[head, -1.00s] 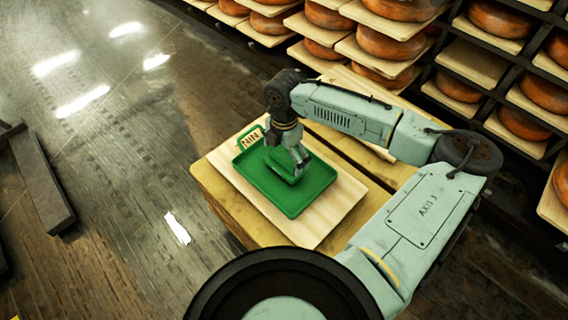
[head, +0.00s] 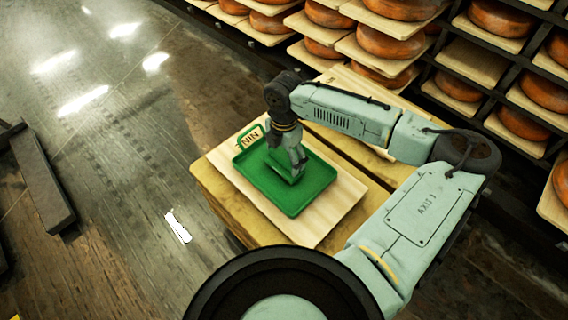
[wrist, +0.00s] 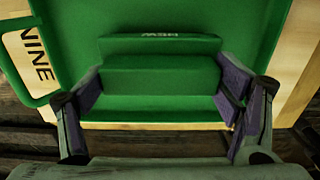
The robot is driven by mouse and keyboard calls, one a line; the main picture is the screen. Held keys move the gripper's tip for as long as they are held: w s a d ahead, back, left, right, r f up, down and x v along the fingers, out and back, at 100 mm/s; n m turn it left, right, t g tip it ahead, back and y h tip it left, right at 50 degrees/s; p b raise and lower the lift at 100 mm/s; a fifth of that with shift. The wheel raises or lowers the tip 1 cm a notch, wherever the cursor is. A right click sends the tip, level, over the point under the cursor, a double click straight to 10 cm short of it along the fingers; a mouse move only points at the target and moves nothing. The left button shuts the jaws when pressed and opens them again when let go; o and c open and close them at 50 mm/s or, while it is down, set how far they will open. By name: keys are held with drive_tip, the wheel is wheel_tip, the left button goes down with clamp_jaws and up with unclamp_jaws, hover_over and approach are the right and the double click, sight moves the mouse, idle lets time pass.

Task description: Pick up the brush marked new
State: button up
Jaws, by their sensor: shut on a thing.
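In the head view my gripper (head: 294,168) points down into the green tray (head: 262,188), and the brush is hard to make out, green on green. I cannot tell whether the brush touches the tray floor.
Shelves of orange cheese wheels (head: 388,38) stand behind. Open floor (head: 115,165) lies to the left.

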sight(287, 157)
drive_tip(key=shift+c, duration=0.6)
drive_tip(key=shift+r, duration=0.2)
drive_tip(key=shift+r, duration=0.65)
drive_tip(key=shift+s+d+r+b, duration=0.15)
drive_tip(key=shift+d+r+b, duration=0.05)
drive_tip(key=shift+r, duration=0.25)
drive_tip(key=shift+s+d+r+b, duration=0.15)
drive_tip(key=shift+d+r, duration=0.05)
drive_tip(key=shift+r, duration=0.25)
drive_tip(key=s+d+r+b, duration=0.1)
drive_tip(key=s+d+b, duration=0.1)
drive_tip(key=s+d, duration=0.8)
drive_tip(key=shift+s+r, duration=0.3)
drive_tip(key=shift+s, duration=0.3)
drive_tip(key=o, duration=0.7)
drive_tip(key=shift+c, duration=0.2)
drive_tip(key=c, duration=0.4)
